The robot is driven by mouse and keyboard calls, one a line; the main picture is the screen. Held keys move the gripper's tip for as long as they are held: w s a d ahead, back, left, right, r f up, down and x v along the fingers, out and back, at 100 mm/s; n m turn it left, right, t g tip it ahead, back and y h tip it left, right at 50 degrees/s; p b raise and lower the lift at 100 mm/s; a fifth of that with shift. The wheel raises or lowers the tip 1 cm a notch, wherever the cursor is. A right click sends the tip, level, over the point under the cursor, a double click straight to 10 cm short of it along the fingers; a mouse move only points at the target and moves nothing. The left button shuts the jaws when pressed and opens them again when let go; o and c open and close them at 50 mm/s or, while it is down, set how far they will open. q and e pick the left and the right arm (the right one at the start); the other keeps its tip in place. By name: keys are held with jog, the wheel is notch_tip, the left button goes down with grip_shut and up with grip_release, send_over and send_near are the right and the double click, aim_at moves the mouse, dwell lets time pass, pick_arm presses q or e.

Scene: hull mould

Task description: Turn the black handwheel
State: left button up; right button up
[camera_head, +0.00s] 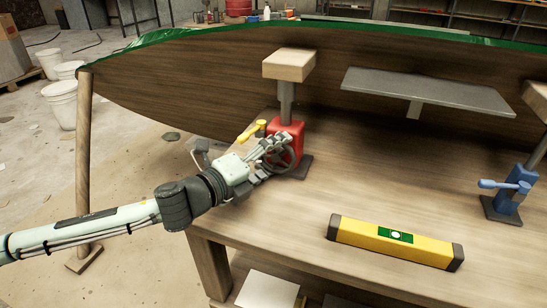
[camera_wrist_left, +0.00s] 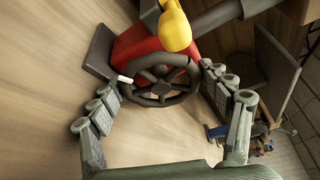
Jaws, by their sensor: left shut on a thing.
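The black handwheel (camera_wrist_left: 160,86) is a spoked wheel on the front of a red jack (camera_head: 291,132). In the head view the wheel is partly hidden behind my left gripper (camera_head: 275,153). In the left wrist view the fingers of my left gripper (camera_wrist_left: 163,77) reach to opposite sides of the wheel's rim, and the gripper is shut on the wheel. A small pale handle sticks out at the wheel's left side in that view. A yellow lever (camera_head: 252,131) sits at the jack's left in the head view. My right gripper is not in view.
The red jack stands on a wooden table (camera_head: 310,190) under a wooden hull (camera_head: 200,80). A yellow level (camera_head: 395,241) lies at the table's front. A blue jack (camera_head: 507,194) stands at the right. A grey plate (camera_head: 428,92) extends near the hull.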

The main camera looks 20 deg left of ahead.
pick_arm(q)
jog(key=o, duration=0.9)
